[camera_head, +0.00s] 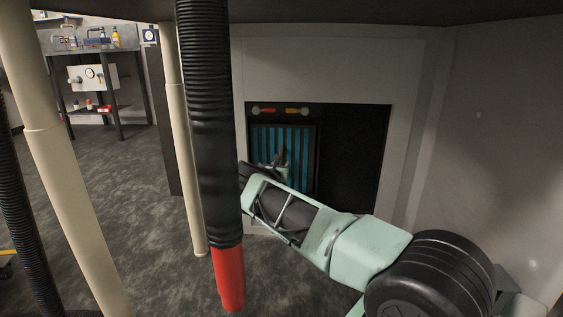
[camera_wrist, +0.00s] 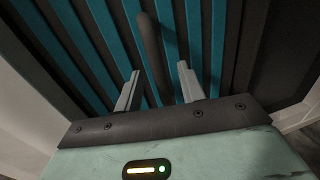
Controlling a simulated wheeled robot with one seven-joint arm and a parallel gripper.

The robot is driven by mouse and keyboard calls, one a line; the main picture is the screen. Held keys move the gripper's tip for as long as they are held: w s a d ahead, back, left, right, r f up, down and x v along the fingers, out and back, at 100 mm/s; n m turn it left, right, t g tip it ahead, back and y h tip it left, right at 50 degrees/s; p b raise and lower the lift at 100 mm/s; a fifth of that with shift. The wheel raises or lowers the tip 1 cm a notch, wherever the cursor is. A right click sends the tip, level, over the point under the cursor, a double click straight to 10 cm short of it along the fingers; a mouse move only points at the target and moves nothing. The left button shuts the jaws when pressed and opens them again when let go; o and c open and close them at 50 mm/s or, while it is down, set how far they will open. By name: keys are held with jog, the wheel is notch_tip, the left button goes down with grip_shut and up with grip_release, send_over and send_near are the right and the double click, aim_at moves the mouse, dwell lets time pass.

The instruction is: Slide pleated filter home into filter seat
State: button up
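The pleated filter (camera_head: 298,144), with teal pleats in a dark frame, stands upright in the left part of a dark rectangular opening, the filter seat (camera_head: 355,150). How deep it sits is hard to tell. Its pleats fill much of the wrist view (camera_wrist: 107,30). A dark upright bar-like handle (camera_wrist: 150,48) stands in front of the pleats. My gripper (camera_wrist: 158,84) is at the filter's face, its two pale fingers apart. The handle lies ahead of the gap between them, and no grip on it shows. In the head view my gripper (camera_head: 273,167) covers the filter's lower left.
A black corrugated hose (camera_head: 212,130) with a red end (camera_head: 228,280) hangs before the filter's left side. Pale posts (camera_head: 180,140) stand left. A red and an orange indicator (camera_head: 292,111) sit above the filter. A pale wall (camera_head: 500,150) closes the right side.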

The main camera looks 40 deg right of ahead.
jog(key=p+v, duration=1.4)
jog(key=v, duration=0.2)
jog(key=shift+r, duration=0.15)
